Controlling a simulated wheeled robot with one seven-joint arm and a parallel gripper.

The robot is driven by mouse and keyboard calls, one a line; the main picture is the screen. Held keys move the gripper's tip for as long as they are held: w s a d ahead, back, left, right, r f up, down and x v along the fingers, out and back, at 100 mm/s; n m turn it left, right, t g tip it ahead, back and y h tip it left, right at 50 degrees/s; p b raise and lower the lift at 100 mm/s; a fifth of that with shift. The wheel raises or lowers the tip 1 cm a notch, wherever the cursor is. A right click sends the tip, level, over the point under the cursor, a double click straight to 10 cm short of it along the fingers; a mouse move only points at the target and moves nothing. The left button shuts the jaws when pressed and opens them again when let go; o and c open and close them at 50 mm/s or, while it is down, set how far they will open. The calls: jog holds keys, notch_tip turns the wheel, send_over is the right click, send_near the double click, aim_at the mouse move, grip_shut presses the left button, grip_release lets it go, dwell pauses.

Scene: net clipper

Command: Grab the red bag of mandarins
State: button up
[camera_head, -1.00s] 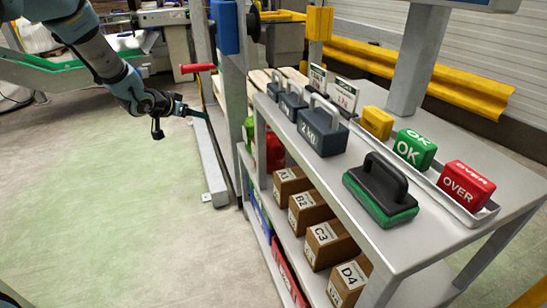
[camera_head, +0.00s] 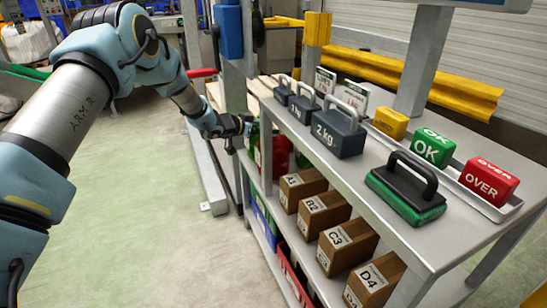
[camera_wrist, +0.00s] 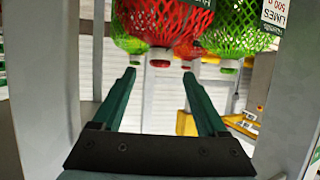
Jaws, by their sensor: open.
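A red net bag (camera_wrist: 165,22), matching the red bag of mandarins, fills the upper middle of the wrist view; its top is cut off. Its contents are hard to make out. In the head view its red side (camera_head: 281,152) shows on the shelf rack's far end, partly behind a post. My gripper (camera_wrist: 160,72) is open and empty. Its two green fingers point at the red bag, with their tips just below it in the picture; no clear contact shows. In the head view my gripper (camera_head: 243,128) is at the rack's far end, its fingers mostly hidden.
A green net bag (camera_wrist: 243,28) with a limes label (camera_wrist: 275,12) is right of the red one. Grey posts (camera_wrist: 40,75) flank my gripper closely. The rack holds cardboard boxes (camera_head: 348,247); its top (camera_head: 395,230) carries weights (camera_head: 338,130) and a brush (camera_head: 408,195).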

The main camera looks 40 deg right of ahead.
aim_at(274, 127)
jog(key=x, duration=0.4)
jog(key=shift+d+r, duration=0.1)
jog(key=shift+c, duration=0.2)
grip_shut()
dwell(0.3)
jog(key=shift+r, duration=0.1)
dwell(0.7)
